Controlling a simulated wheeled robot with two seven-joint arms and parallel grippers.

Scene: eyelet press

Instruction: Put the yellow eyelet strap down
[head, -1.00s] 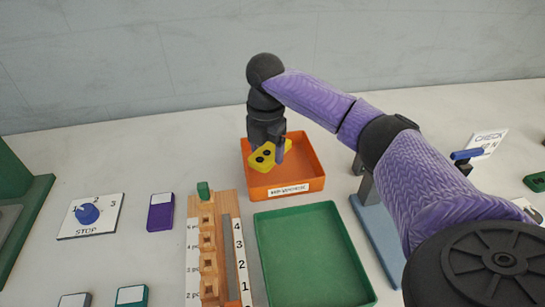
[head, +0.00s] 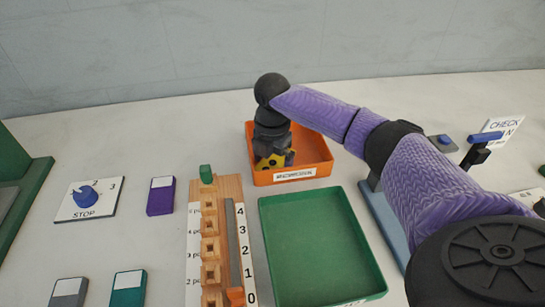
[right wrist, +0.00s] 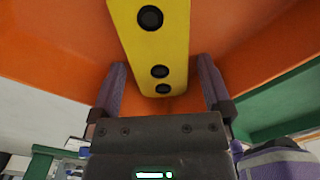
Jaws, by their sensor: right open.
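The yellow eyelet strap (head: 268,163) is inside the orange tray (head: 317,152), at its left part. In the right wrist view the strap (right wrist: 160,48) shows several dark round eyelets along its length. My right gripper (head: 275,158) is down in the tray at the strap. In the right wrist view my right gripper (right wrist: 161,72) is open, with one finger on each side of the strap and a gap on both sides. Whether the strap lies flat on the tray floor is partly hidden by the gripper. My left gripper is not in view.
An empty green tray (head: 318,245) stands in front of the orange one. A wooden stepped rack (head: 209,240) with number strips is to its left. A STOP dial plate (head: 88,199) and a purple block (head: 160,196) lie further left. A wall is behind.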

